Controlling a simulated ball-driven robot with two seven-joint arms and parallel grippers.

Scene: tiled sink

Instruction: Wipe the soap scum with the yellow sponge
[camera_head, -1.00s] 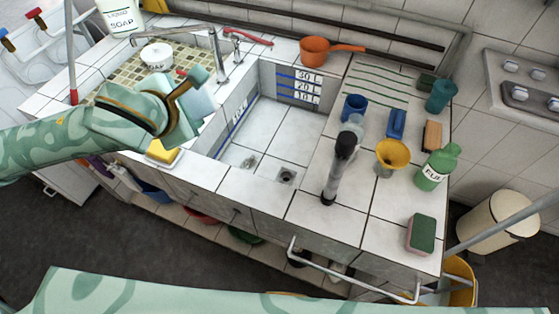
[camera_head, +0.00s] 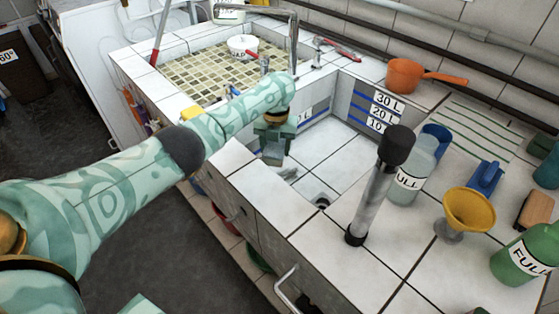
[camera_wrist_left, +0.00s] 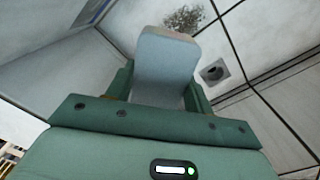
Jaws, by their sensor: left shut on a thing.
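My left gripper (camera_head: 273,140) is inside the sink basin, fingers pointing down, shut on a pale blue-grey block (camera_wrist_left: 165,60) with a tan end face. The block also shows below the fingers in the head view (camera_head: 273,155). A dark speckled patch of soap scum (camera_wrist_left: 185,17) lies on the white basin floor just beyond the block's end in the wrist view. I cannot tell whether the block touches the floor. A yellow sponge (camera_head: 191,112) sits on the counter left of the basin, mostly hidden by my left arm. My right gripper is out of view.
A drain (camera_head: 321,201) lies right of the scum. A black-topped tube (camera_head: 375,190) stands on the basin's front right rim. A clear bottle (camera_head: 410,178), yellow funnel (camera_head: 468,210) and green bottle (camera_head: 527,255) stand on the right counter. A faucet (camera_head: 293,45) rises behind.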

